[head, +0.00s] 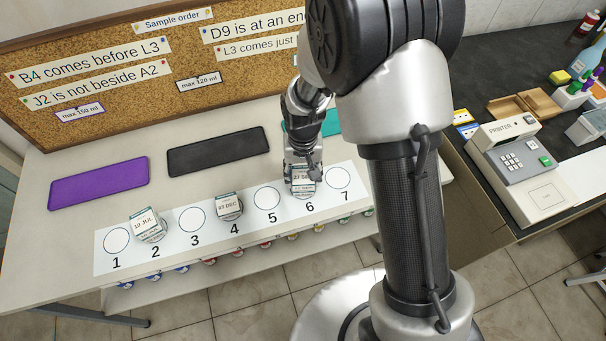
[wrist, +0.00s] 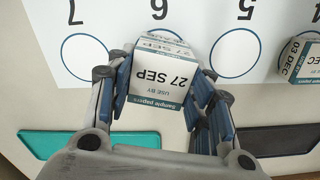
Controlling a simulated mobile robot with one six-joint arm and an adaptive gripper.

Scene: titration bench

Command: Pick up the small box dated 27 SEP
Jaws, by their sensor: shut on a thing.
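The small box dated 27 SEP (wrist: 162,77) is white with a teal band and sits between the fingers of my gripper (wrist: 165,95) in the wrist view. My gripper is shut on it, with a finger on each side. In the head view the box (head: 303,183) is at position 6 of the numbered white strip, partly hidden by my gripper (head: 303,170). I cannot tell whether the box touches the strip.
A box dated 03 DEC (head: 229,207) stands at position 4 and one dated 19 JUL (head: 148,225) at position 2. Circles 1, 3, 5 and 7 are empty. Purple (head: 99,183), black (head: 218,151) and teal (wrist: 80,145) mats lie behind the numbered strip (head: 175,244).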

